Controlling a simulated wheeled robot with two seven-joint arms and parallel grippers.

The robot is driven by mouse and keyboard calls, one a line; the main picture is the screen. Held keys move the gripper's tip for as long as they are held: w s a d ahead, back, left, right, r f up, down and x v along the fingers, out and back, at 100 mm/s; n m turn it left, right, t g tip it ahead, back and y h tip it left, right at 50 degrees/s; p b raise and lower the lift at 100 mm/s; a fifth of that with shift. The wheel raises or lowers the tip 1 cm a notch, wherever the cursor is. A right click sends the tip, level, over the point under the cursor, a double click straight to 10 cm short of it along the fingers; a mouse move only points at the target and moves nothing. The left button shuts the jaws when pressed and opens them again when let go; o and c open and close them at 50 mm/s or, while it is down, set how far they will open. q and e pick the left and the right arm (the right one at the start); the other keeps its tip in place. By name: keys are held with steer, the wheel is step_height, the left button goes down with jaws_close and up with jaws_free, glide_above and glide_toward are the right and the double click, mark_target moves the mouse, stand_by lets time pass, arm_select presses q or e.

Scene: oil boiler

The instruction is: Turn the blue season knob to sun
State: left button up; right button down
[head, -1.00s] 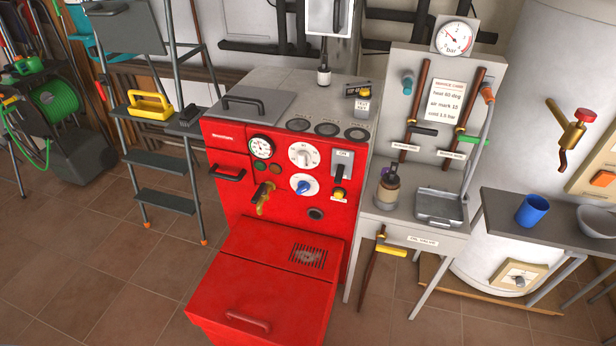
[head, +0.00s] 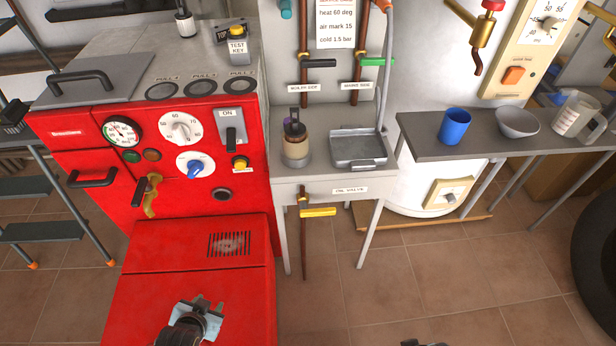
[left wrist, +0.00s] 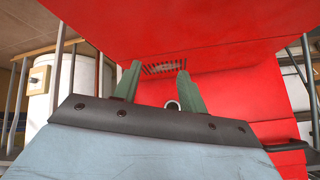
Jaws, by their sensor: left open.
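The blue season knob (head: 194,169) sits on a round white dial on the red boiler front (head: 105,190), below the larger white temperature dial (head: 181,128). The markings around the blue knob are too small to read. My left gripper (head: 205,304) is low in the head view, over the boiler's red lower box, well below and apart from the knob. In the left wrist view its two fingers (left wrist: 159,72) are spread with nothing between them, facing red panels and a vent grille. A small dark piece at the bottom edge of the head view may be my right gripper (head: 425,343).
Beside the season dial are a grey ON switch (head: 231,128), a yellow button (head: 240,163) and a brass valve (head: 150,196). A grey stand (head: 300,178) with a tray stands right of the boiler. The space before the boiler panel is clear.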

arm_select(q)
steer(key=w+a+r+m+t+b, duration=0.2)
steer(key=w+r+t+b, duration=0.3)
steer(key=w, duration=0.6)
steer(key=m+t+y+b, duration=0.1)
steer(key=m+t+b, duration=0.15)
steer(key=t, duration=0.25)
glide_toward(193, 175)
steer(key=w+b, duration=0.4)
steer(key=w, duration=0.4)
steer(key=shift+w+a+f, duration=0.1)
steer(key=shift+a, duration=0.1)
steer(key=shift+w+b, duration=0.4)
steer(key=shift+w, duration=0.2)
arm_select(e)
steer(key=w+a+r+t, duration=0.1)
steer(key=w+r, duration=0.1)
steer(key=r, duration=0.5)
steer(key=w+a+r+t, duration=0.1)
steer(key=w+r, duration=0.1)
steer(key=r, duration=0.4)
steer(key=shift+w+a+r+y, duration=0.15)
steer(key=shift+a+r+y, duration=0.1)
steer(key=shift+r+y, duration=0.1)
arm_select(q)
steer(key=shift+n, duration=0.25)
jaws_close()
